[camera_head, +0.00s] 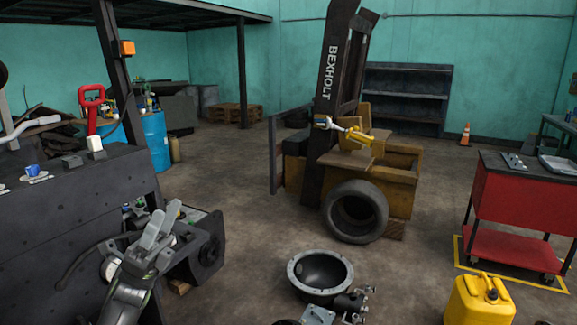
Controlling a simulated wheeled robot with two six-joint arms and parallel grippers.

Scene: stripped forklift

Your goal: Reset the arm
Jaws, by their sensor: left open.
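My left gripper (163,222) is in the lower left of the head view, with its grey fingers pointing up and a gap between them. It is open, and I see nothing held in it. It is in front of a dark machine part beside the dark workbench (60,210); I cannot tell whether it touches either. My right gripper is not in view.
The stripped forklift (408,190) stands mid-room, a tyre (355,212) leaning in front. A round metal housing (320,272) lies on the floor, lower centre. A yellow canister (479,302) and red cart (520,205) are at right. Open floor lies left of the forklift.

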